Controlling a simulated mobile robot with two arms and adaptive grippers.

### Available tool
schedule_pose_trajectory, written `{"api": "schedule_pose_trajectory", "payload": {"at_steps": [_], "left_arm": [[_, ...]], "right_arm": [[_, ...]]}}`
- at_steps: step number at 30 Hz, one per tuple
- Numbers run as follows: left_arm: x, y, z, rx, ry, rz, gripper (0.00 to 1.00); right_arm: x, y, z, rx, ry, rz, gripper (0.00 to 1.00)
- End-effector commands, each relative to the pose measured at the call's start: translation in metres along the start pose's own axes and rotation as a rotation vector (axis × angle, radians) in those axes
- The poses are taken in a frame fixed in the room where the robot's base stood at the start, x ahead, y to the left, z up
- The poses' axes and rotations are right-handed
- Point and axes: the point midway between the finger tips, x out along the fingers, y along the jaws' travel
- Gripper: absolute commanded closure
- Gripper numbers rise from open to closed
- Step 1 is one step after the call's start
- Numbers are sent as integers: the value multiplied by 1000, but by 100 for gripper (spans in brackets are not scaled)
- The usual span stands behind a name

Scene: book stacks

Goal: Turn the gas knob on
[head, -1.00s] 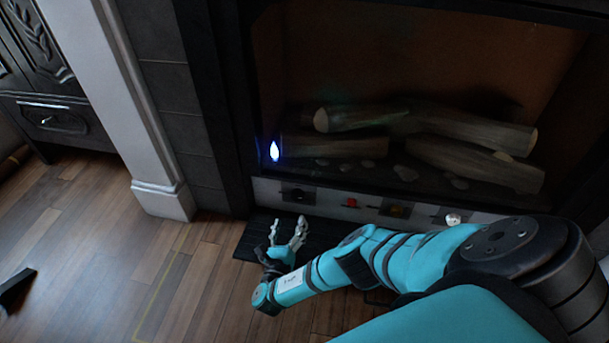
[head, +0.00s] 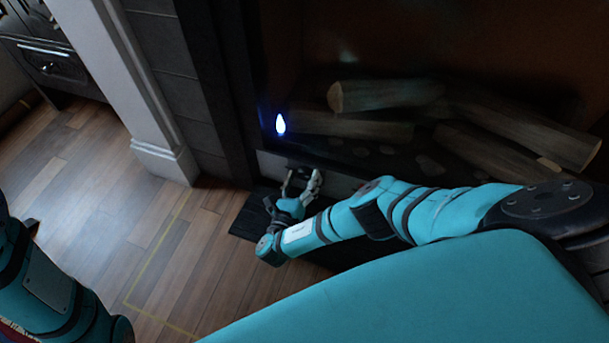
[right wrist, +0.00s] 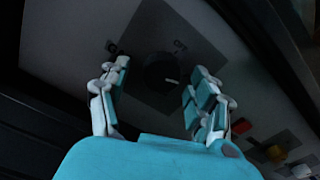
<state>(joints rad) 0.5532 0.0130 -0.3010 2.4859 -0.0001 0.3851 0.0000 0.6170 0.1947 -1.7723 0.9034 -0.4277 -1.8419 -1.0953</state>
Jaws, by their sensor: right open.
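The gas knob (right wrist: 160,70) is a round black dial on a dark square plate in the right wrist view. A small light mark shows on its lower right, and faint lettering sits above it. My right gripper (right wrist: 161,72) is open, with one finger on each side of the knob; I cannot tell whether they touch it. In the head view my right gripper (head: 302,178) is at the left end of the fireplace's lower panel, and its fingers mostly hide the knob. My left arm (head: 50,290) shows at the lower left; its gripper is out of view.
A blue-white flame (head: 280,124) glows above the panel, beside the logs (head: 385,95). A red button (right wrist: 241,126), an orange control (right wrist: 276,153) and a pale knob (right wrist: 302,171) lie farther right on the panel. A black mat (head: 249,221) lies below. Wooden floor (head: 165,230) is open at left.

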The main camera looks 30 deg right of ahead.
Motion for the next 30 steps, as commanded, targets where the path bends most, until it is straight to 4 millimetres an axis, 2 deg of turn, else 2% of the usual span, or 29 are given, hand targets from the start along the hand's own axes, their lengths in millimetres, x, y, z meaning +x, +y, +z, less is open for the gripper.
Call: {"api": "schedule_pose_trajectory", "payload": {"at_steps": [3, 15, 23, 30], "left_arm": [[0, 0, 0, 1, 1, 0, 100], [-1, 0, 0, 1, -2, -1, 100], [0, -1, 0, 1, -1, -1, 100], [0, -2, 4, 0, -14, -6, 100]], "right_arm": [[0, 0, 0, 0, 0, 0, 39], [0, 0, 0, 1, 0, 0, 92], [0, 0, 0, 23, 0, 0, 92], [0, 0, 1, 138, 1, -1, 92]]}}
